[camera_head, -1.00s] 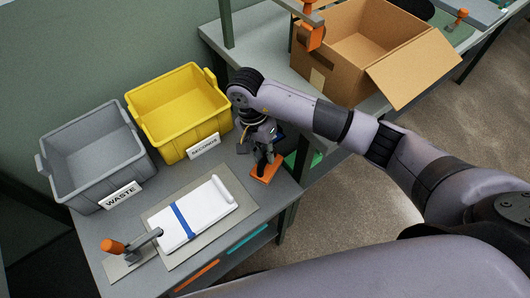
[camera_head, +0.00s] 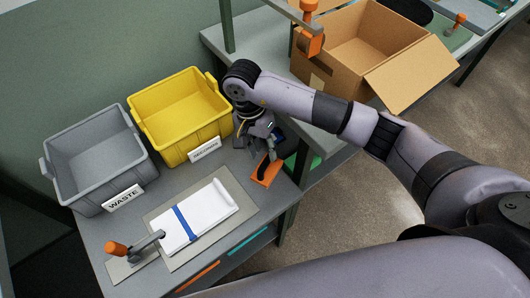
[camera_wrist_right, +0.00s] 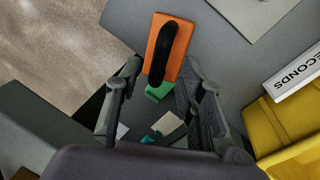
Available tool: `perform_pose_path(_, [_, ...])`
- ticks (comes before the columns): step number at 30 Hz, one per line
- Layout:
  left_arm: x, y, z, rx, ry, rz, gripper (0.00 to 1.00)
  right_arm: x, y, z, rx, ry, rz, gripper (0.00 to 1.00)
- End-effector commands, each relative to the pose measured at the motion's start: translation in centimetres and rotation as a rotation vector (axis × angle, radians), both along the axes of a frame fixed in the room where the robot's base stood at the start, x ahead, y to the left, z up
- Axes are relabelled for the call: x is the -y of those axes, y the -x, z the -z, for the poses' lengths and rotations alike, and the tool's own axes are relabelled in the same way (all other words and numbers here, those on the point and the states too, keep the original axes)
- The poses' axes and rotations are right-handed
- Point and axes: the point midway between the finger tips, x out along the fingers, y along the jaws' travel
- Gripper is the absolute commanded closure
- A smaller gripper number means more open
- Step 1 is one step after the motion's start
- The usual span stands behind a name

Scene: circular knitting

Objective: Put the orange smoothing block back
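The orange smoothing block (camera_head: 266,173), with a black handle on top, lies on the grey table near its right edge. In the right wrist view the block (camera_wrist_right: 176,65) shows at the top centre, handle upward, just beyond the fingertips. My right gripper (camera_head: 265,149) is just above and behind the block, seen in the head view. In the wrist view its two fingers (camera_wrist_right: 162,74) are spread apart with nothing held between them. The handle looks clear of both fingers. My left gripper is not in view.
A yellow bin (camera_head: 183,103) labelled SECONDS and a grey bin (camera_head: 93,150) labelled WASTE stand behind. A white folded fabric with a blue band (camera_head: 200,215) lies on a grey mat (camera_head: 245,208). An orange-handled tool (camera_head: 117,249) is at front left. A cardboard box (camera_head: 375,55) stands back right.

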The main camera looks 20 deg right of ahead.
Motion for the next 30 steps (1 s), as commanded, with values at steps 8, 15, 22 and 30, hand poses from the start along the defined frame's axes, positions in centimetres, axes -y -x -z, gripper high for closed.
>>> perform_pose_path(8, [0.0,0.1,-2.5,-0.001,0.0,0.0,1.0,-0.8,-1.0,-6.3,0.003,0.001,-0.001,0.64])
perform_pose_path(15, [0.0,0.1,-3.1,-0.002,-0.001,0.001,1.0,-1.1,-1.3,-8.3,-0.001,0.001,0.001,0.64])
perform_pose_path(22, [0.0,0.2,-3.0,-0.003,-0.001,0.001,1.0,-1.2,-1.3,-8.4,-0.001,0.001,0.001,0.64])
perform_pose_path(30, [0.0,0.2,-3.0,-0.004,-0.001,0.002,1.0,-1.2,-1.3,-8.4,-0.001,0.001,0.001,0.64])
